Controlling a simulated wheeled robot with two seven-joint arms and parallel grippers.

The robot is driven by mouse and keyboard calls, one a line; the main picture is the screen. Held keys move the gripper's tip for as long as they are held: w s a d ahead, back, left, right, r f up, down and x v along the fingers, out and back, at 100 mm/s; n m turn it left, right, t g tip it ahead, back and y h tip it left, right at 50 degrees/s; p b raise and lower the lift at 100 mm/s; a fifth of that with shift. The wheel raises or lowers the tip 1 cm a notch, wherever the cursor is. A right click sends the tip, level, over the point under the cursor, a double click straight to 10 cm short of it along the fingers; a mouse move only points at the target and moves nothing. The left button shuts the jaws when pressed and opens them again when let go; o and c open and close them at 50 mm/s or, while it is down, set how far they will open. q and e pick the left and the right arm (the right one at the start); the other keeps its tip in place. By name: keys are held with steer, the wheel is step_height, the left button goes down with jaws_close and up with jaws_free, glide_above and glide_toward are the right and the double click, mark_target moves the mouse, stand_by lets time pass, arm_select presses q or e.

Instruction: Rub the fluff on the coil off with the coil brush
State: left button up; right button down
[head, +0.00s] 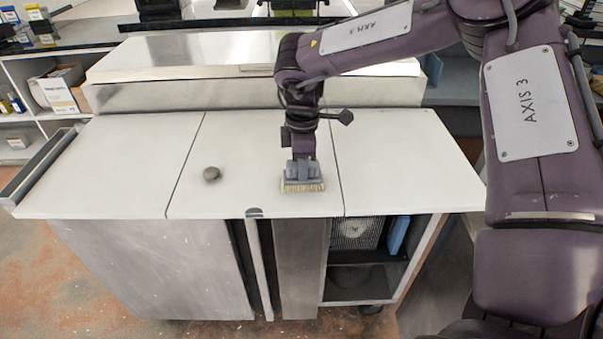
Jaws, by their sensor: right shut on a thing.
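My right gripper (301,158) points down over the middle panel of the white worktop. It is shut on the coil brush (303,184), which has a blue-grey body and a row of pale bristles facing down. The bristles are at or just above the worktop; I cannot tell if they touch. Inside the open bay at the lower right of the counter is a finned, grille-like panel (346,241) with a pale grey patch on it, which looks like the coil with fluff. The upper edge of the bay hides part of it. My left gripper is out of view.
A small grey-brown lump (211,174) lies on the white worktop (120,165) left of the brush. A blue item (398,234) stands beside the grille in the bay. A steel raised cover (190,72) runs along the back. The worktop's left part is clear.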

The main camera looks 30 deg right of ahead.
steer(key=shift+r+p, duration=0.4)
steer(key=shift+r, duration=0.6)
steer(key=shift+r+p, duration=1.35)
steer(key=shift+r, duration=1.15)
step_height(320, 180, up, 5)
steer(key=p, duration=0.3)
